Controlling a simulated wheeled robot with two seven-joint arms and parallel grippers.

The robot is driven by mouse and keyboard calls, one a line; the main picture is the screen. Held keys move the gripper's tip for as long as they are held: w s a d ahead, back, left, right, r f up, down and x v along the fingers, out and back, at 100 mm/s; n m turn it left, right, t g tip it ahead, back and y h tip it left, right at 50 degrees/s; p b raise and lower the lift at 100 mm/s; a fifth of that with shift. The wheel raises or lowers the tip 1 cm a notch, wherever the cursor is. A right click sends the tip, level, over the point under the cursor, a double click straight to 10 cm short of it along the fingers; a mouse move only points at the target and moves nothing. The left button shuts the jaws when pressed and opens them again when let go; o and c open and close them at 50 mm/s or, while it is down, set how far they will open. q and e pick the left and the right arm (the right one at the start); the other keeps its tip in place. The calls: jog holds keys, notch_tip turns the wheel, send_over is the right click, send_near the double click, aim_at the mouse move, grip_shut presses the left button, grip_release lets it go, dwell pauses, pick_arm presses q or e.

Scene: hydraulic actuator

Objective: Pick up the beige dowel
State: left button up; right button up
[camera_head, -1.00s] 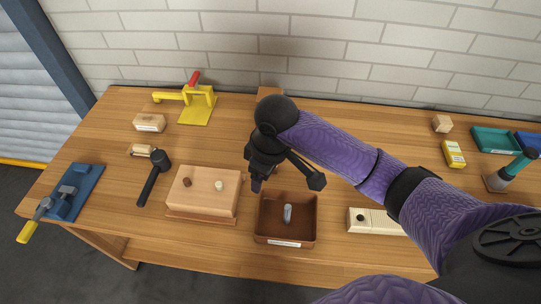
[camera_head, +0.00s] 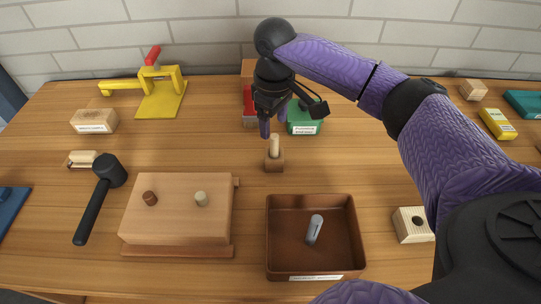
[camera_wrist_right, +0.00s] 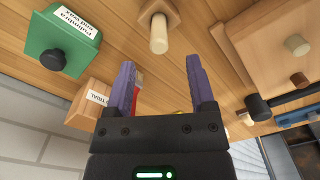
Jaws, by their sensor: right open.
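A pale beige dowel (camera_head: 274,146) stands upright in a small wooden base (camera_head: 274,165) near the middle of the table. It also shows in the right wrist view (camera_wrist_right: 159,36), beyond the fingertips. My right gripper (camera_head: 274,124) hangs just behind and above the dowel, its purple fingers pointing down. In the wrist view the two fingers (camera_wrist_right: 158,75) are apart with nothing between them. A shorter beige peg (camera_head: 201,199) and a brown peg (camera_head: 150,198) stand in a wooden block (camera_head: 175,222) at front left. My left gripper is out of view.
A green labelled box (camera_head: 304,119) and a red item (camera_head: 249,105) stand close behind the right gripper. A brown tray (camera_head: 290,258) holding a grey cylinder (camera_head: 314,229) sits in front. A black mallet (camera_head: 98,197) lies left. Table around the dowel's base is clear.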

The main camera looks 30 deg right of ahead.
aim_at(275, 136)
notch_tip(275, 136, down, 7)
jog(key=shift+s+d+r+b, duration=0.1)
jog(key=shift+r+b, duration=0.05)
jog(key=shift+b, duration=1)
jog(key=shift+r, duration=0.1)
grip_shut()
